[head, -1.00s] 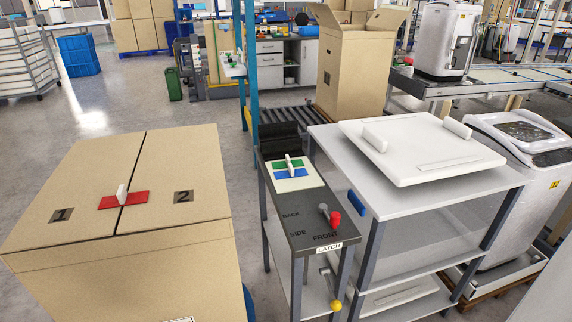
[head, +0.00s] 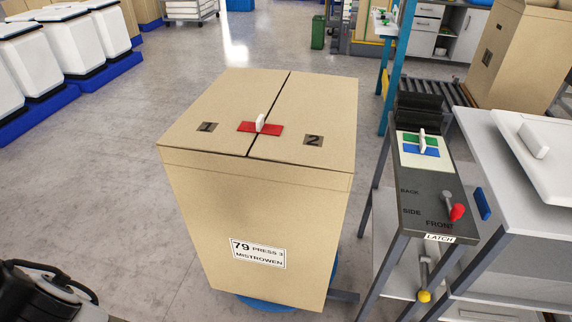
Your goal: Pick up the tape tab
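A red tape strip (head: 247,127) lies across the seam of a closed cardboard box (head: 262,190). A white upright tab (head: 260,123) stands on the strip, between the flaps marked 1 and 2. The box front has a label reading "79 PRESS 3 MISTROWEN". A similar white tab (head: 422,139) stands on a panel with green and blue strips on the narrow stand to the right. My gripper's fingers are not visible; only a dark part with a cable shows at the lower left corner, and I cannot tell what it is.
The narrow dark stand (head: 428,207) carries a red-knobbed lever (head: 456,212), a LATCH label and a yellow knob (head: 424,296). A grey table (head: 500,160) with a white lid stands beside it. White bins (head: 100,30) line the upper left. The floor left of the box is clear.

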